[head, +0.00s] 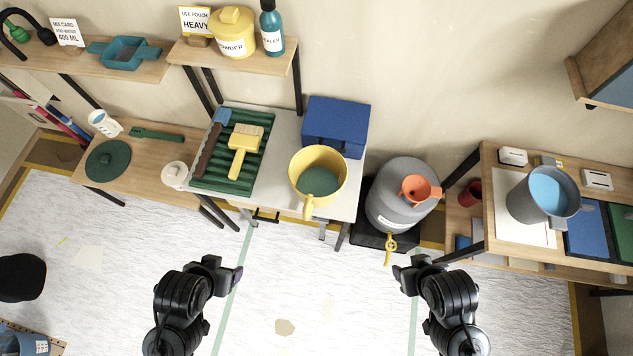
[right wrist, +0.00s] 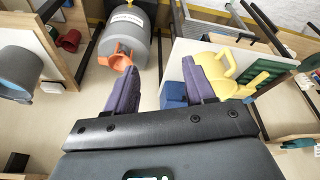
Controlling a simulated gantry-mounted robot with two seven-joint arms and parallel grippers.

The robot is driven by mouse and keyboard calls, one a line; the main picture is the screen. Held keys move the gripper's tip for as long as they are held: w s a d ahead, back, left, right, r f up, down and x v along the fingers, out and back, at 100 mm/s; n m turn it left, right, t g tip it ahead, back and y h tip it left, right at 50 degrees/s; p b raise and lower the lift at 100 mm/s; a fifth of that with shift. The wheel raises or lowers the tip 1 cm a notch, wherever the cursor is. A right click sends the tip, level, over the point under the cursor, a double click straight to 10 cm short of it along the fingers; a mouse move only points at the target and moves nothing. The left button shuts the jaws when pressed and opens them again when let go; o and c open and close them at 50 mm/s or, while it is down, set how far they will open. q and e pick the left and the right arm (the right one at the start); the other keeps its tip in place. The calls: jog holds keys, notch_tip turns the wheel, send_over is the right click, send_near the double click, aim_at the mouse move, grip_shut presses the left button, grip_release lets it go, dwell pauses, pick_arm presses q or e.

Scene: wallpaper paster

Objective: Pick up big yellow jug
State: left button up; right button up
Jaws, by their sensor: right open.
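The big yellow jug (head: 298,168) stands on the grey-white worktop (head: 345,190) in the middle, with dark green in its opening and its handle towards me. It also shows in the right wrist view (right wrist: 222,62), beyond the right-hand finger. My right gripper (head: 400,270) is in front of the bench, right of the jug and apart from it. In the right wrist view its two purple fingers (right wrist: 160,92) are spread with nothing between them. My left gripper (head: 238,276) is in front of the bench, left of the jug. Its finger gap cannot be made out.
A blue box (head: 337,120) stands behind the jug. A green tray (head: 218,170) with a yellow brush lies left of it. A grey tank (head: 392,205) with an orange funnel (head: 418,190) stands right of it. A grey bucket (head: 530,200) is on the right shelf. The floor before the bench is mostly clear.

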dwell(0.4)
jog(key=o, duration=0.8)
